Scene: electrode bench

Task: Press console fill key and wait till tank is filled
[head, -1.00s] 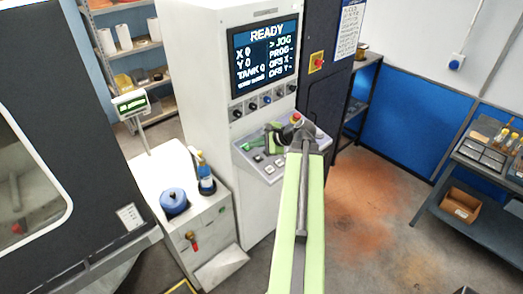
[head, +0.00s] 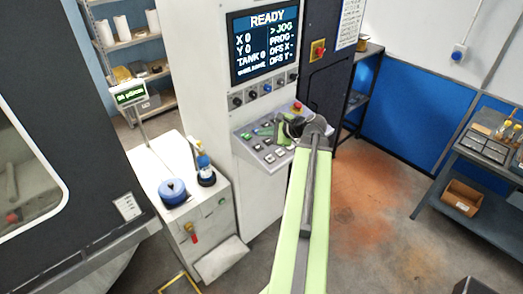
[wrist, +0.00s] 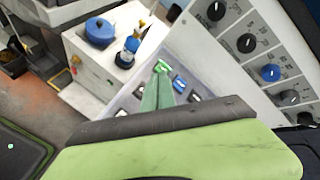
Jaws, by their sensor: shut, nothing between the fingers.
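The console (head: 215,110) is a tall white cabinet. Its screen (head: 264,45) reads READY, with X 0, Y 0 and a tank line that looks like 0. Below the knobs is a sloping key panel (head: 268,158) with several small square keys; their labels are too small to read. The panel also shows in the wrist view (wrist: 204,88). My gripper (wrist: 160,68) is shut and empty, its green fingers over the panel in the wrist view. In the head view it is partly hidden behind my wrist, and I cannot tell whether it touches a key.
Left of the console stands a white cabinet (head: 182,222) with a blue round cap (head: 173,189), a blue bottle (head: 205,170) and a red valve handle (head: 193,235). A small green display (head: 130,94) stands behind it. A row of knobs (head: 265,91) sits above the panel.

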